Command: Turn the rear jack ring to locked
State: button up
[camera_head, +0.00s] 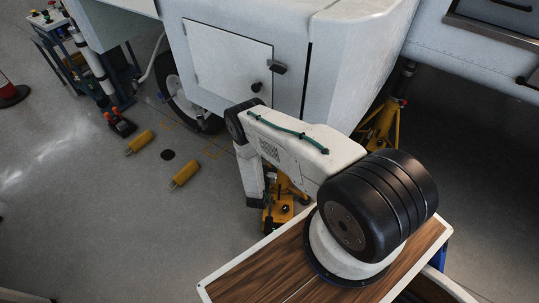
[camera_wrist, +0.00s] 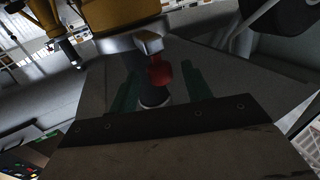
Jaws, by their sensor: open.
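In the wrist view a red tab or lever (camera_wrist: 160,70) hangs beneath a pale metal block, below a yellow jack body (camera_wrist: 110,14). I take the red part to belong to the jack ring; the ring's own outline and any lock marking are unclear. My gripper (camera_wrist: 156,88) is open, its dark green fingers on either side of the red part. Contact cannot be told. In the head view a yellow jack (camera_head: 280,212) stands under the white aircraft, partly hidden by my arm, and my fingertips are not clearly visible there.
Another yellow jack (camera_head: 383,128) stands farther right under the white fuselage (camera_head: 250,55). Two yellow cylinders (camera_head: 184,174) lie on the floor left of my arm.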

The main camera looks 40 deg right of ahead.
jog(key=shift+x, duration=1.9)
grip_shut()
jog(key=shift+a+t, duration=0.15)
jog(key=shift+t, duration=0.15)
